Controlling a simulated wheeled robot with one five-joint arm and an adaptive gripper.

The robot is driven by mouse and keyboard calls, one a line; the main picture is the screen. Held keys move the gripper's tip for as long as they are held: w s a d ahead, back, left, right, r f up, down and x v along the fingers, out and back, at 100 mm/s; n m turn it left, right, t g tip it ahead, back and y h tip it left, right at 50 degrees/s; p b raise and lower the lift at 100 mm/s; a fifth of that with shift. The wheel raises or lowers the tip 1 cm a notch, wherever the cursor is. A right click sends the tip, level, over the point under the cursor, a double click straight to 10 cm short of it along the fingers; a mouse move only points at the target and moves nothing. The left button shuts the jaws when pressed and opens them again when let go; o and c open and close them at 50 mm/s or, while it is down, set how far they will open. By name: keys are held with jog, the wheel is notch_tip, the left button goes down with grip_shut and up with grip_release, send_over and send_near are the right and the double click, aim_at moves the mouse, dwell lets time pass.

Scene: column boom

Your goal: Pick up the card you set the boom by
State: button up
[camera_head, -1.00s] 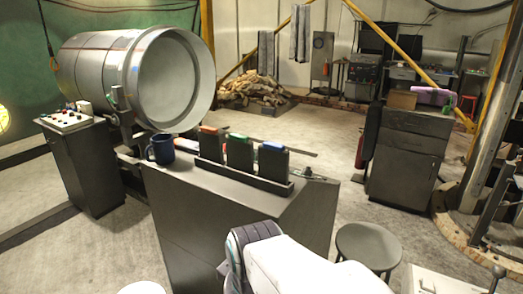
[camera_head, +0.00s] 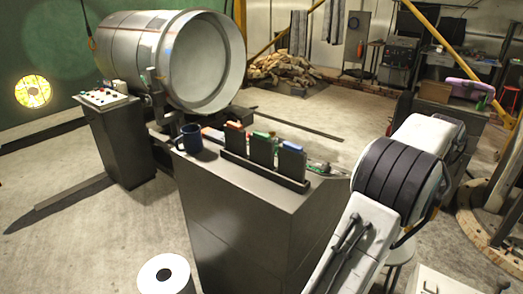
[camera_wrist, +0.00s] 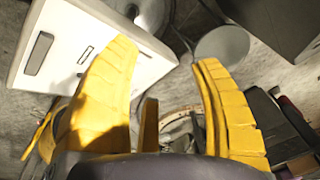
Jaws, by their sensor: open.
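Three cards stand in dark holders on a long black rack (camera_head: 258,174) on the grey console: an orange-topped card (camera_head: 235,125), a green-topped card (camera_head: 262,137) and a blue-topped card (camera_head: 291,146). Only their coloured tops show; the holders hide the rest. The frames do not show which one the boom was set by. My gripper (camera_wrist: 167,58) shows in the wrist view with its yellow fingers wide apart and nothing between them. It points down toward the floor, away from the cards. The head view shows my arm to the right of the rack, but not the fingers.
A dark blue mug (camera_head: 190,139) stands left of the rack on the console (camera_head: 235,215). A big metal drum (camera_head: 195,62) is behind it, with a button panel (camera_head: 104,98) at left. The wrist view shows a round stool (camera_wrist: 222,45) and a white box (camera_wrist: 100,42).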

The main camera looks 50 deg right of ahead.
notch_tip(320, 180, up, 9)
jog(key=a+m+y, duration=0.1)
jog(key=a+m, duration=0.1)
jog(key=m, duration=1)
jog(key=shift+w+a, duration=0.25)
jog(key=shift+w, duration=0.05)
